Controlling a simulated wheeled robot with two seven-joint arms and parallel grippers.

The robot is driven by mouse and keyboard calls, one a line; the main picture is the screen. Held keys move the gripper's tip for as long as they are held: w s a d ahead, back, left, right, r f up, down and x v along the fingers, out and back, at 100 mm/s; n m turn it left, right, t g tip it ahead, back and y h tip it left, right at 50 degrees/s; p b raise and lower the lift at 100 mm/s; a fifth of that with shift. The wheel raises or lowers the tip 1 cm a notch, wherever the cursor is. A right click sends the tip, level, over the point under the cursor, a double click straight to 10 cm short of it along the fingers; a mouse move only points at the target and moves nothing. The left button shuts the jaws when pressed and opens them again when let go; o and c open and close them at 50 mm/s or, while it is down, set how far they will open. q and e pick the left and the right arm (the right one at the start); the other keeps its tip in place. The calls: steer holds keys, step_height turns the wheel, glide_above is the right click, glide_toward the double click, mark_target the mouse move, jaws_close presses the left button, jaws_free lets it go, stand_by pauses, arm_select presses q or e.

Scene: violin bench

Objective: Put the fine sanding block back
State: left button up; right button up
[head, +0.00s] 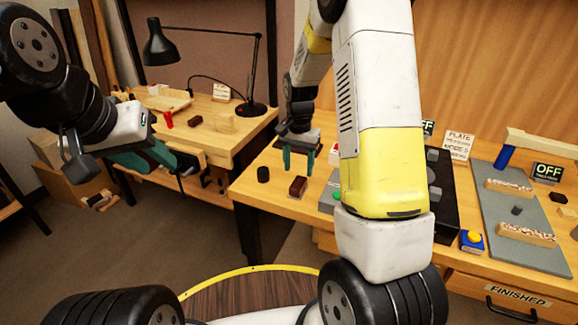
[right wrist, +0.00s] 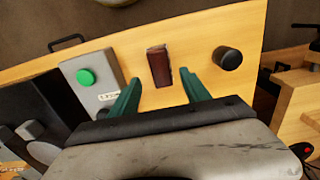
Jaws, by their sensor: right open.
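A dark reddish-brown block (head: 298,186) stands on the near left part of the right-hand bench. It also shows in the right wrist view (right wrist: 159,66). No label is readable on it, so I cannot tell whether it is the fine sanding block. My right gripper (head: 299,160) is open and empty, pointing down above the block. In the right wrist view its teal fingertips (right wrist: 160,78) lie to either side of the block, which appears just beyond them. My left gripper (head: 160,158) hangs at the left, away from the right-hand bench; its jaw gap is unclear.
A black cylinder (head: 263,174) stands left of the block. A grey box with a green button (right wrist: 85,77) is on its other side. My right arm hides part of the bench. A grey mat (head: 520,225) with wooden pieces lies right. A lamp (head: 255,108) stands on the back bench.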

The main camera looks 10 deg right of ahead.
mark_target(298, 183)
steer(key=s+a+r+n+t+y, duration=0.1)
steer(key=s+r+n+t, duration=0.1)
steer(key=s+r, duration=0.6)
steer(key=s+r+n+t+y, duration=0.15)
steer(key=s+r, duration=0.25)
steer(key=r, duration=0.7)
steer(key=s+a+r+n+t, duration=0.1)
steer(key=s+r+n+t, duration=0.1)
steer(key=s, duration=1)
steer(key=shift+r+n+t, duration=0.35)
steer(key=shift+r+n, duration=0.4)
steer(key=shift+n, duration=0.2)
